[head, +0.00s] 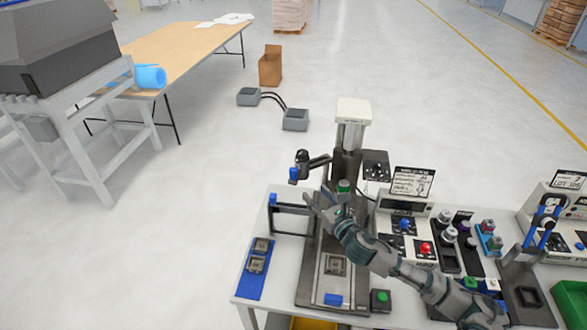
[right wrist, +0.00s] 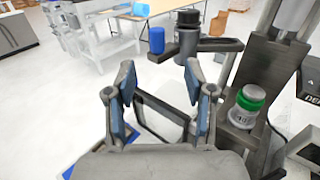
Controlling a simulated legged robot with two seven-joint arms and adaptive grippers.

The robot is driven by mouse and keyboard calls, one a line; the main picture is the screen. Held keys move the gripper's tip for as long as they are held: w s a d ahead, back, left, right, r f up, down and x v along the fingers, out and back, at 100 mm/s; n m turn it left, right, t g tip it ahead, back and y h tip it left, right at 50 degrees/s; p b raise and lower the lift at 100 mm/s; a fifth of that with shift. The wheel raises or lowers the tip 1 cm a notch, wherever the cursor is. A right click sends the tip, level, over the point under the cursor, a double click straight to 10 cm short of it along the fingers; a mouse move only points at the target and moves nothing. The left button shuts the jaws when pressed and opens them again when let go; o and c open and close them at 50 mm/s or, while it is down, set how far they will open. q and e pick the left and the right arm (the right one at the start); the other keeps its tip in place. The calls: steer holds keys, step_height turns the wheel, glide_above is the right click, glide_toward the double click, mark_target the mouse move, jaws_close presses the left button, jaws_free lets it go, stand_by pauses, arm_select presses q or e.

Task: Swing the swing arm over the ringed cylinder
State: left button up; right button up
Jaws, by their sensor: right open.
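The swing arm (head: 318,162) is dark and reaches left from the press column, with a black cylinder and a blue-tipped part at its outer end. In the right wrist view the swing arm (right wrist: 220,45) lies beyond my fingers, with the blue part (right wrist: 157,40) at left. The ringed cylinder (head: 343,187) is pale with a green band; it stands upright by the column, right of my fingers in the right wrist view (right wrist: 246,108). The swing arm's outer end is left of it, not over it. My right gripper (right wrist: 161,88) is open and empty, apart from both. My left gripper is not in view.
The column (head: 350,138) stands behind the work area. Control boxes with knobs (head: 405,213) are at right. A blue tray (head: 257,268) with square parts lies at left. A low bar with a blue end (head: 273,199) is near my gripper.

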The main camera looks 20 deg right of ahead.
glide_toward(292, 174)
steer(key=w+d, duration=0.2)
steer(key=w, duration=0.1)
steer(key=w+a, duration=0.1)
steer(key=w, duration=0.1)
steer(key=w+p, duration=0.1)
steer(key=w+a, duration=0.1)
steer(key=w, duration=0.1)
steer(key=shift+w+a, duration=0.3)
steer(key=shift+w, duration=0.05)
steer(key=shift+w+a+r+p, duration=0.15)
steer(key=shift+w+a+p, duration=0.2)
steer(key=shift+w+a, duration=0.35)
steer(key=shift+w, duration=0.45)
steer(key=shift+d, duration=0.95)
steer(key=c, duration=1)
steer(key=shift+a, duration=0.2)
jaws_close()
steer(key=shift+a, duration=0.25)
steer(key=shift+d, duration=0.25)
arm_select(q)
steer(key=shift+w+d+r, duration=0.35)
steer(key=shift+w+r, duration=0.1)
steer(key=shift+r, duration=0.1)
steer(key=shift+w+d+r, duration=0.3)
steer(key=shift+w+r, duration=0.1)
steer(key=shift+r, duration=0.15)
arm_select(e)
steer(key=shift+s, duration=0.15)
